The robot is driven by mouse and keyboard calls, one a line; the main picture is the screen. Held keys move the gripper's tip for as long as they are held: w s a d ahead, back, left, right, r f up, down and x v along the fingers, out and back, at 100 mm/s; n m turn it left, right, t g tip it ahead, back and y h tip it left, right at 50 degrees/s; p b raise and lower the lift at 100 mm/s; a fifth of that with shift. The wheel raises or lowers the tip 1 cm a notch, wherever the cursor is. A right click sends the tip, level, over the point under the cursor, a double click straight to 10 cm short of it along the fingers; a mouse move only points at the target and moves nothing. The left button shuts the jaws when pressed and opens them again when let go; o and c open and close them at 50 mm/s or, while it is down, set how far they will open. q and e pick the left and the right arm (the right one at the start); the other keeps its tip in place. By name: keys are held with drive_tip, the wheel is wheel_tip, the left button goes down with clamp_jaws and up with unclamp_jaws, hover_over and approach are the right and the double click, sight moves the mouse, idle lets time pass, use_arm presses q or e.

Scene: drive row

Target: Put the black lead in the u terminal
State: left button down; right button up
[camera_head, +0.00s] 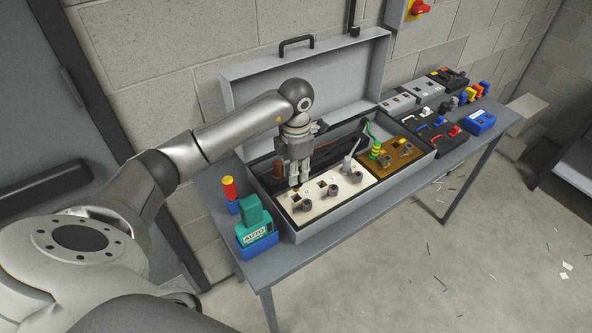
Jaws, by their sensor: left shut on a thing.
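My left gripper (296,184) points down over the left end of the cream terminal block (318,205) in the open grey case. Its fingers are shut on a small dark thing, apparently the end of the black lead; the fingers hide most of it. The gripped end is close above the leftmost terminal (297,203), and I cannot tell whether it touches. Two more terminals, a middle one (332,190) and a right one (357,177), sit along the block. The terminal letters are too small to read, so I cannot tell which is u. My right gripper is not in view.
A grey lead (349,164) stands at the cream block's right end. A green-yellow lead (376,152) stands at the brown block (399,154). The case's raised lid (340,75) is behind. A teal device (254,221) sits left of the case; several boxes and connectors are right.

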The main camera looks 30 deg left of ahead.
sight(296, 187)
use_arm(q)
drive_tip(key=shift+f+b, duration=1.1)
drive_tip(key=shift+f, duration=0.35)
drive_tip(key=shift+f, duration=0.2)
drive_tip(key=shift+f+b, duration=1.4)
drive_tip(key=shift+b, duration=0.05)
drive_tip(key=shift+f, duration=0.15)
drive_tip(key=c, duration=1.3)
unclamp_jaws()
